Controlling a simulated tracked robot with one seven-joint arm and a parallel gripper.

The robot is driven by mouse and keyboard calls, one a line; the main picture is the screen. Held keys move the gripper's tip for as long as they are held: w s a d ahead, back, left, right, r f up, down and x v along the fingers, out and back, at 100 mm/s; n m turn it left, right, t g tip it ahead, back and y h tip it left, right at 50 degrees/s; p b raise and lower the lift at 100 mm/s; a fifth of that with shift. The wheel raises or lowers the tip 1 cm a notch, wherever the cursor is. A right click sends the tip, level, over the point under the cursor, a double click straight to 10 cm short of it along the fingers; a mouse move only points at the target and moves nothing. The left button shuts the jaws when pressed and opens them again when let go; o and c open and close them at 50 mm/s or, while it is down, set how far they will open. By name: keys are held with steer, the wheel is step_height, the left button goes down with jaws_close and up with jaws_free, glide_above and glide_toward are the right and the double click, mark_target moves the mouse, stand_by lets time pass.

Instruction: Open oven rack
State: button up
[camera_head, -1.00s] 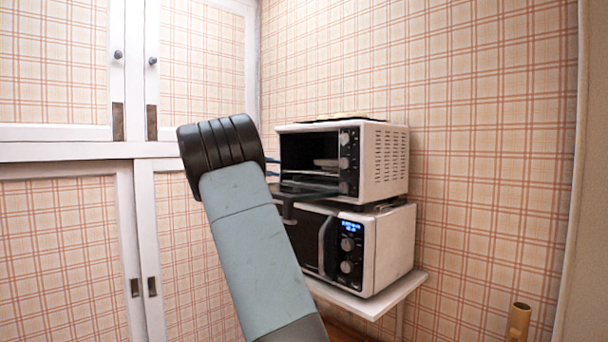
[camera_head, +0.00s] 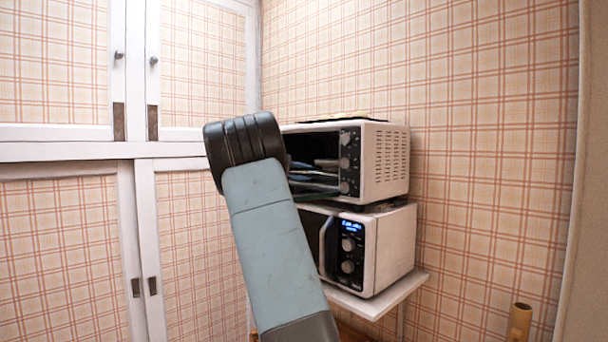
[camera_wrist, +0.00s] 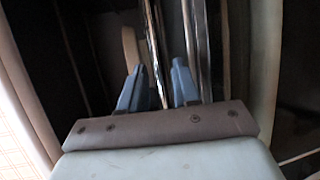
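The white toaster oven (camera_head: 385,160) stands on top of a microwave, with its glass door (camera_head: 315,190) lowered open. Its dark cavity (camera_head: 318,143) faces my arm. A pale piece that looks like part of the rack (camera_head: 326,163) shows inside. My gripper is at the oven opening, mostly hidden behind my arm in the head view. In the wrist view my gripper (camera_wrist: 160,88) has its two blue fingers apart. Shiny metal bars (camera_wrist: 197,45) run close by the fingers; I cannot tell whether they touch.
The microwave (camera_head: 385,250) below has a lit blue display and sits on a white wall shelf (camera_head: 375,302). White-framed cupboards (camera_head: 70,150) stand at the left. A flat tray-like item (camera_head: 345,117) lies on the oven top.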

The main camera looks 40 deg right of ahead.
jaws_close()
steer(key=shift+f, duration=0.15)
stand_by(1.2)
